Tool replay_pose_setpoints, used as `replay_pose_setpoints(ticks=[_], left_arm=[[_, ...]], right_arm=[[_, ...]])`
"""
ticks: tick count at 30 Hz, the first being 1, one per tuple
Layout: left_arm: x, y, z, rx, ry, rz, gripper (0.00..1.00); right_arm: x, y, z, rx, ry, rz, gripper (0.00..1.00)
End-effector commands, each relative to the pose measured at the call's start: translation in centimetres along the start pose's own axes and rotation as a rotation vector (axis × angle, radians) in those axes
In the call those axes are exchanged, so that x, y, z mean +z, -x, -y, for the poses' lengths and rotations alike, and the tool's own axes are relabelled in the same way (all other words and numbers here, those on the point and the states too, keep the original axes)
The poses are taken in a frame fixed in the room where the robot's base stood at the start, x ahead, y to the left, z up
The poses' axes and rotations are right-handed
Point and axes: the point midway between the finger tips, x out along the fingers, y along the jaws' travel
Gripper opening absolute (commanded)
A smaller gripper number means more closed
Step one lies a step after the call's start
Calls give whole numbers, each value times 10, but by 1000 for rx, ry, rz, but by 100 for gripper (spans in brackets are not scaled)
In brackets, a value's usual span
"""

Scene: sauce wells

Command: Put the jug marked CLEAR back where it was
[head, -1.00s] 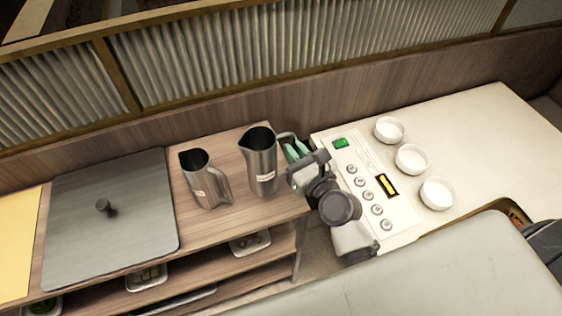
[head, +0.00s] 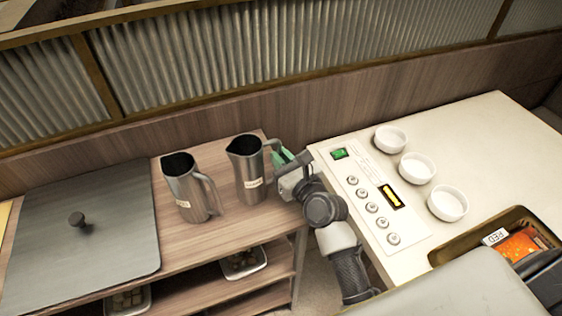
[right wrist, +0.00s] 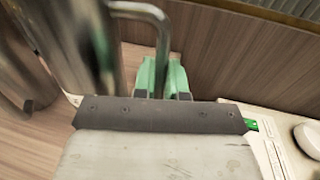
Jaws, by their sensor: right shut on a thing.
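A steel jug (head: 252,178) with a small white label stands upright at the right end of the wooden counter; its lettering is too small to read. My right gripper (head: 282,157) is shut on its handle, at the jug's right side. In the right wrist view the green fingertips (right wrist: 164,80) close around the handle (right wrist: 150,12), beside the jug's body (right wrist: 75,40). I cannot tell whether the jug's base touches the wood. A second labelled steel jug (head: 188,188) stands to its left, apart from it. My left gripper is not in view.
A grey lid (head: 110,240) with a knob lies left of the jugs. The white counter on the right has a knob panel (head: 368,201), three white bowls (head: 418,167) and a well labelled RED (head: 520,245). A wood wall (head: 330,112) runs behind. Small trays (head: 245,262) sit on the lower shelf.

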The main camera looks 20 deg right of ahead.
Motion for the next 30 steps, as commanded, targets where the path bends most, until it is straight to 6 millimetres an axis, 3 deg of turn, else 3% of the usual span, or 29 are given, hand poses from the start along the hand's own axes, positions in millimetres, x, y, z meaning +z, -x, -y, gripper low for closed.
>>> replay_pose_setpoints(ticks=[5, 6, 10, 20, 23, 30], left_arm=[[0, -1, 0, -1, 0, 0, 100], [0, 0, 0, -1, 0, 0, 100], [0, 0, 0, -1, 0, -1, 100], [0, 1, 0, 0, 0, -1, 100], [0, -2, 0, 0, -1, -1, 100], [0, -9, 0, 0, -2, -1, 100]], right_arm=[[-2, 0, 0, 0, -1, 0, 0], [-1, 0, 0, 0, 0, -1, 18], [-1, 0, 0, 0, 0, -1, 37], [0, 2, 0, -1, 0, -1, 37], [-1, 14, 0, -1, 0, -2, 37], [-2, 64, 0, 0, 1, -3, 37]])
